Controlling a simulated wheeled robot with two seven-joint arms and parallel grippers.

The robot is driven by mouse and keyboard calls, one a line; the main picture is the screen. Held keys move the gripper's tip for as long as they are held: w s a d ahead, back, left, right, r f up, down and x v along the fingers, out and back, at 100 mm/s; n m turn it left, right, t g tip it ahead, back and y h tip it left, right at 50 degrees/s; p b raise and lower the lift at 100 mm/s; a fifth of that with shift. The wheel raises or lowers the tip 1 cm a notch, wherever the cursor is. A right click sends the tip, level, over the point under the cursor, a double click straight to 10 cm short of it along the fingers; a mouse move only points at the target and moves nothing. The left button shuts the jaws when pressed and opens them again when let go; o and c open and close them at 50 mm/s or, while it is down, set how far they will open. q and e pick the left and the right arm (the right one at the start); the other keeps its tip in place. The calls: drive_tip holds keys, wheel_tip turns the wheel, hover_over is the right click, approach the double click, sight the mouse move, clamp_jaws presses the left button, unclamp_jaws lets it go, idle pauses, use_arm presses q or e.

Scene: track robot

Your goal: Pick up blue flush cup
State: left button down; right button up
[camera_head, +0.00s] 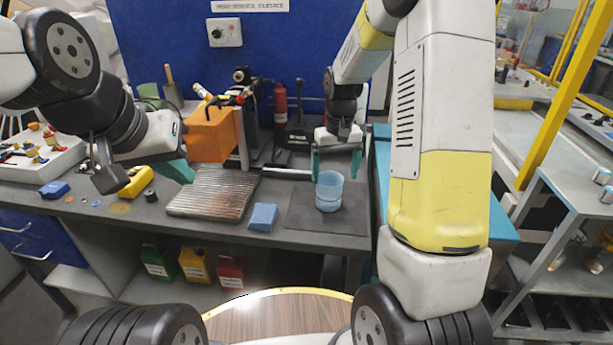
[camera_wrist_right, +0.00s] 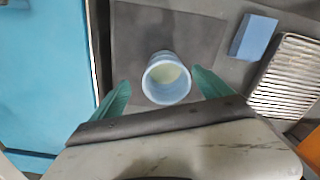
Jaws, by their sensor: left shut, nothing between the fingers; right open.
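The blue flush cup (camera_head: 329,191) stands upright on a dark mat (camera_head: 299,212) on the grey workbench. In the right wrist view the cup (camera_wrist_right: 166,78) is seen from above, with a pale yellowish inside. My right gripper (camera_head: 338,163) is open above and behind the cup in the head view. In the wrist view its two green fingers (camera_wrist_right: 159,91) lie on either side of the cup, with gaps showing on both sides. My left gripper (camera_head: 183,172) is shut and empty at the left, over the bench near the orange box.
A blue block (camera_head: 263,217) and a ribbed metal plate (camera_head: 213,192) lie left of the mat. An orange box (camera_head: 211,136) stands behind the plate. A red bottle (camera_head: 280,103) stands at the back. The mat around the cup is clear.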

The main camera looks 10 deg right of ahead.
sight(329, 195)
drive_tip(key=shift+w+a+f, duration=0.1)
drive_tip(key=shift+w+f, duration=0.2)
drive_tip(key=shift+f, duration=0.2)
drive_tip(key=shift+w+a+f, duration=0.1)
drive_tip(key=shift+w+f, duration=0.2)
drive_tip(key=shift+f, duration=0.2)
drive_tip(key=f, duration=0.7)
drive_tip(key=shift+w+a+f, duration=0.25)
drive_tip(key=shift+w, duration=0.05)
drive_tip(key=c, duration=1.4)
drive_tip(key=shift+r, duration=0.15)
